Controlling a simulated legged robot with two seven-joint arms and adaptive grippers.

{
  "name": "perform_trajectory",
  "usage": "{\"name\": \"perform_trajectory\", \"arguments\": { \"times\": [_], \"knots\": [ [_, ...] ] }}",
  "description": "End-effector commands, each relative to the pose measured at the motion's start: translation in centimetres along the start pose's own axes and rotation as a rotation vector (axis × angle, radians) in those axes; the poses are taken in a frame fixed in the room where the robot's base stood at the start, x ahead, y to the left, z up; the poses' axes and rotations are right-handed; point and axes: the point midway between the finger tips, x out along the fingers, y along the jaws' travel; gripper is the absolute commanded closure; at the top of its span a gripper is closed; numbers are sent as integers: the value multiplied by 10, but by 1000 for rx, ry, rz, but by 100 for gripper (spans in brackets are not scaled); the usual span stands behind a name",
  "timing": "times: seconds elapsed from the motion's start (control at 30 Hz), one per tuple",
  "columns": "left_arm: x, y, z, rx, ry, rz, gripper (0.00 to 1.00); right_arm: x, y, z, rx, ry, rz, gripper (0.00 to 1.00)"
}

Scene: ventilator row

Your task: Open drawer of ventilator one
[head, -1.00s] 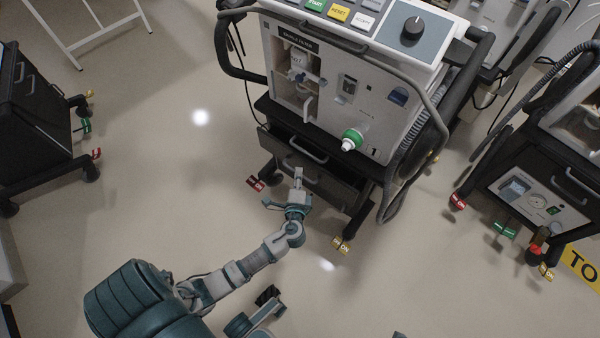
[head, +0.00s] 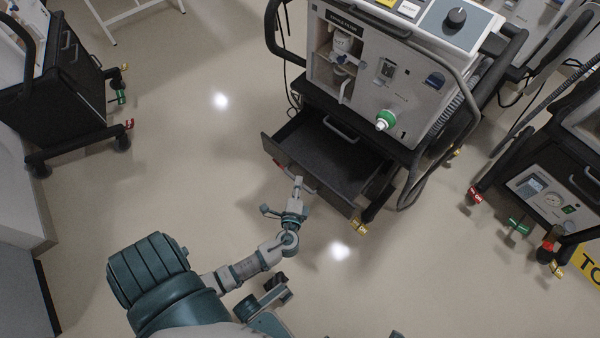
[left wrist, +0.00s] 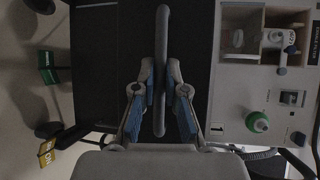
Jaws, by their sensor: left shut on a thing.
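Ventilator one (head: 410,112) is a light grey unit with a green-ringed port on a dark cart. Its black drawer (head: 330,150) stands out from the cart, and its empty inside shows from above. My left gripper (head: 297,183) is at the drawer's front, shut on the drawer handle. In the left wrist view the grey handle bar (left wrist: 162,45) runs between the two blue-padded fingers of the gripper (left wrist: 160,95), in front of the dark drawer front (left wrist: 195,45). The gripper partly hides the handle in the head view. My right gripper does not show.
A black cart (head: 65,90) stands at the left, and another ventilator cart (head: 545,200) stands at the right. Ventilator one has a yellow caster tab (head: 360,228) near the drawer's right corner. The floor (head: 190,190) left of the drawer is clear.

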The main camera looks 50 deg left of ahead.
Motion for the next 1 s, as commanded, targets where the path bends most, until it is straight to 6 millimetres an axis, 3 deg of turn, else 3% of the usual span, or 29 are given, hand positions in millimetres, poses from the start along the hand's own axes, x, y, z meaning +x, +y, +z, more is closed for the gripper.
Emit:
{"name": "perform_trajectory", "arguments": {
  "times": [0.13, 0.17, 0.23, 0.53, 0.67, 1.0],
  "knots": [
    [1, 3, 4, 4, -12, 4, 100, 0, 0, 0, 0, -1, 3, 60],
    [1, 3, 4, 4, -12, 4, 81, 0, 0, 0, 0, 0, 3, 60],
    [1, 2, 4, 3, -11, 4, 64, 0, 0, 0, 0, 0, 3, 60],
    [-1, 1, 1, 1, -4, 2, 63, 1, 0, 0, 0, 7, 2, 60],
    [-11, 1, 0, 0, -3, 3, 63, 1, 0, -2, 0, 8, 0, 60],
    [-83, 3, 1, 2, -4, 7, 63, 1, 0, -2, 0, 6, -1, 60]
  ]
}}
